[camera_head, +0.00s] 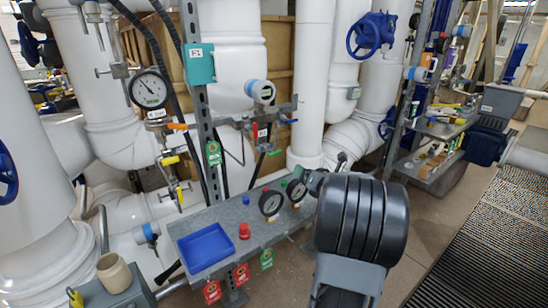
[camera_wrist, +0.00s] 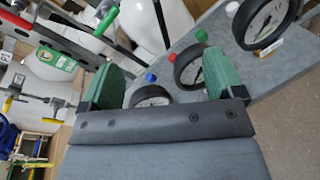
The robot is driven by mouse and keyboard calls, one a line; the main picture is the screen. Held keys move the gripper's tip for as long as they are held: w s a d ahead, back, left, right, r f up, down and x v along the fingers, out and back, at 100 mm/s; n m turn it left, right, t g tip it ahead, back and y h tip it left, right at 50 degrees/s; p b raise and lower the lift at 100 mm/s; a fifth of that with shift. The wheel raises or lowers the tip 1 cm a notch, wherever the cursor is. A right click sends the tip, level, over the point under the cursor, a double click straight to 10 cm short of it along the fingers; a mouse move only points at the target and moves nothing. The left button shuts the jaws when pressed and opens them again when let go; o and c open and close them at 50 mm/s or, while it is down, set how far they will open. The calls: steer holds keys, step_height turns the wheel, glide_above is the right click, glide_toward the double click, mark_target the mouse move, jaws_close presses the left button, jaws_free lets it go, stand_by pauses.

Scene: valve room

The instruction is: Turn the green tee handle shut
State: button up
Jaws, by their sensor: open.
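The green tee handle (camera_head: 277,153) appears to be the small green bar on the pipework behind the bench, left of my arm in the head view. In the wrist view a green bar on a thin metal stem (camera_wrist: 108,21) shows at the upper left, beyond my left finger. My gripper (camera_wrist: 160,72) is open, with green pads on both fingers and nothing held between them. It is apart from the handle, over the gauge end of the bench. In the head view my wrist hides most of the gripper.
A steel post (camera_head: 203,110) and a red handle (camera_head: 255,131) stand nearby. White pipes (camera_head: 313,80) rise behind.

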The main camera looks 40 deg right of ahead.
mark_target(275, 153)
steer(key=a+r+n+t+y, duration=0.2)
steer(key=a+r+n+y, duration=0.15)
steer(key=n, duration=0.45)
steer(key=w, duration=0.4)
steer(key=w+p, duration=0.1)
steer(key=w, duration=0.4)
steer(key=w+p, duration=0.1)
steer(key=w, duration=0.4)
steer(key=shift+w+a+f, duration=0.1)
steer(key=shift+w+a, duration=0.15)
steer(key=shift+a, duration=0.1)
steer(key=shift+c, duration=0.5)
steer(key=c, duration=0.8)
